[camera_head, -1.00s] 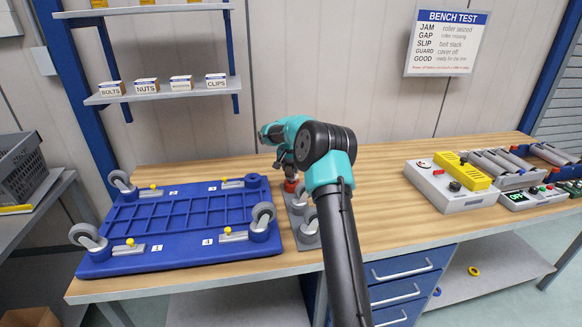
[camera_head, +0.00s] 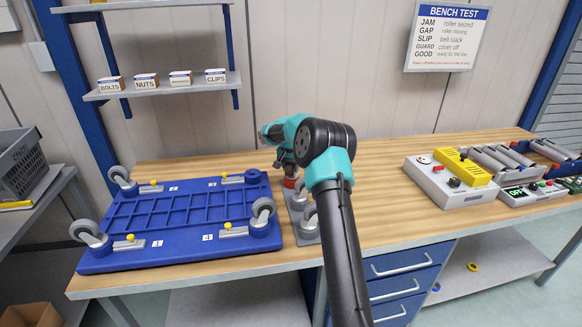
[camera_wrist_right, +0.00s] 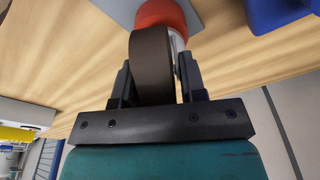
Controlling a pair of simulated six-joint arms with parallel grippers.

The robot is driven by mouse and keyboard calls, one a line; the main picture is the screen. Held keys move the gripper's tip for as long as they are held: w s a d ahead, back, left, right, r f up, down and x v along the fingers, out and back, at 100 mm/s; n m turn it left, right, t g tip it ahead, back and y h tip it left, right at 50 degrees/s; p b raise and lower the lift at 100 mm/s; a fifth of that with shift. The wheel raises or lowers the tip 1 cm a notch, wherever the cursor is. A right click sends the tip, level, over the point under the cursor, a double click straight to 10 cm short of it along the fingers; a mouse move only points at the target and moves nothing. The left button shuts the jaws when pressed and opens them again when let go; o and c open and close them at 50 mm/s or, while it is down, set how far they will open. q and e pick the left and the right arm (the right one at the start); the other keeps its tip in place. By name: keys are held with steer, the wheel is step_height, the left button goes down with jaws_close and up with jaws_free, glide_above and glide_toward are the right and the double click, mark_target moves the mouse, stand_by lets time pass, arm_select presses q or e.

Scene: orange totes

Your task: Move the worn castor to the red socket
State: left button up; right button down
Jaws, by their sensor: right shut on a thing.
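My right gripper (camera_wrist_right: 155,92) is shut on the worn castor, whose dark brown wheel (camera_wrist_right: 150,68) sits between the fingers in the right wrist view. The castor's pale stem side meets the red socket (camera_wrist_right: 163,13); I cannot tell how deep it sits. In the head view the red socket (camera_head: 290,183) shows just below my right gripper (camera_head: 287,168), on a grey plate (camera_head: 297,205) beside the blue dolly. The arm hides most of the castor there. My left gripper is not in view.
The blue dolly (camera_head: 180,258) lies upturned at left with castors (camera_head: 262,215) on three corners; its back right corner (camera_head: 252,177) is bare. Another castor (camera_head: 309,218) stands on the grey plate. A test unit (camera_head: 445,190) stands at right. The bench middle (camera_head: 385,215) is clear.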

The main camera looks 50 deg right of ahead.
steer(key=shift+f, duration=0.2)
stand_by(0.5)
steer(key=c, duration=0.6)
jaws_free()
steer(key=shift+f, duration=0.1)
step_height(320, 180, up, 17)
steer(key=s+a, duration=0.1)
steer(key=a, duration=0.1)
steer(key=shift+a+r, duration=0.2)
steer(key=shift+s, duration=0.15)
stand_by(0.3)
